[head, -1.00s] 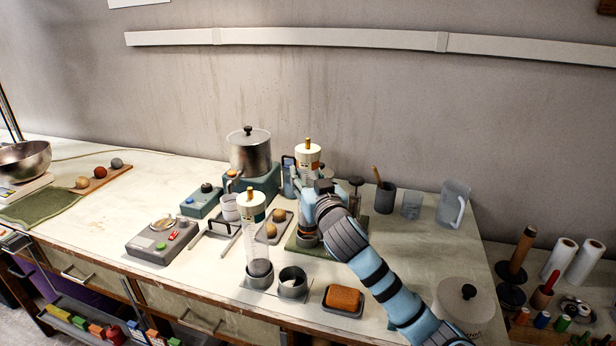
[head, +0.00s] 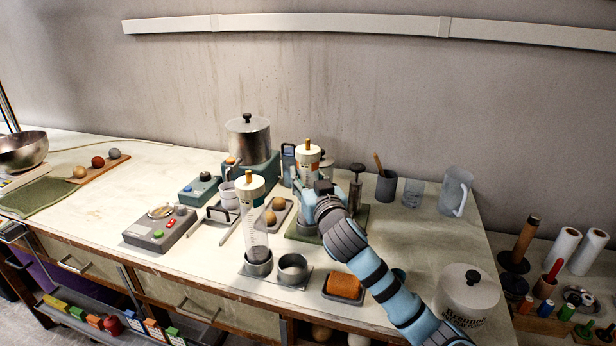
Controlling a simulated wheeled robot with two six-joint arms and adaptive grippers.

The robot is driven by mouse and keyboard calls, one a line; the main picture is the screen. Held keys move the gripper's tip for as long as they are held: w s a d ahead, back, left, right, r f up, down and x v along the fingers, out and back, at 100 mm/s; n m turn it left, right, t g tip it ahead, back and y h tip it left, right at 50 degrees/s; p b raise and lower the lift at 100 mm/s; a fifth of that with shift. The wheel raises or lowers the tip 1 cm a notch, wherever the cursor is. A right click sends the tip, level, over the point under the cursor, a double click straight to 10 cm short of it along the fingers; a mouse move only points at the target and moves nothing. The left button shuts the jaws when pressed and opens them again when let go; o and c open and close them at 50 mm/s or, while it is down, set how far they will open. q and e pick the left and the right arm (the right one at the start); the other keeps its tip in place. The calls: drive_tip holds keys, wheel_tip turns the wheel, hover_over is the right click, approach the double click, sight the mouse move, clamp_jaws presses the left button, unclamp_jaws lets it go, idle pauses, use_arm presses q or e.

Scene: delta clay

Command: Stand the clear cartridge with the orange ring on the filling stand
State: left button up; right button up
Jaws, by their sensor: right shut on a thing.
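My right gripper (head: 322,190) is shut on a clear cartridge with a white cap and a tan knob (head: 308,157), and holds it upright. The filling stand, with a green base (head: 304,236), is directly below it. My fingers and wrist cover most of the cartridge's body, so the ring is hard to make out. I cannot tell whether its lower end touches the stand. Another clear, white-capped cartridge (head: 256,222) stands upright in the left cup of a two-cup rack (head: 292,268); the right cup is empty. My left gripper is not in view.
A dark plunger (head: 357,172) stands just right of the held cartridge. A metal pot (head: 248,138) is behind left, a tray with brown balls (head: 275,213) to the left.

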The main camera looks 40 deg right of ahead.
idle(0.3)
drive_tip(key=o, duration=1.3)
drive_tip(key=shift+s+a, duration=0.1)
drive_tip(key=shift+s, duration=0.25)
drive_tip(key=v, duration=1.1)
drive_tip(key=shift+s+a, duration=0.1)
drive_tip(key=shift+a, duration=0.05)
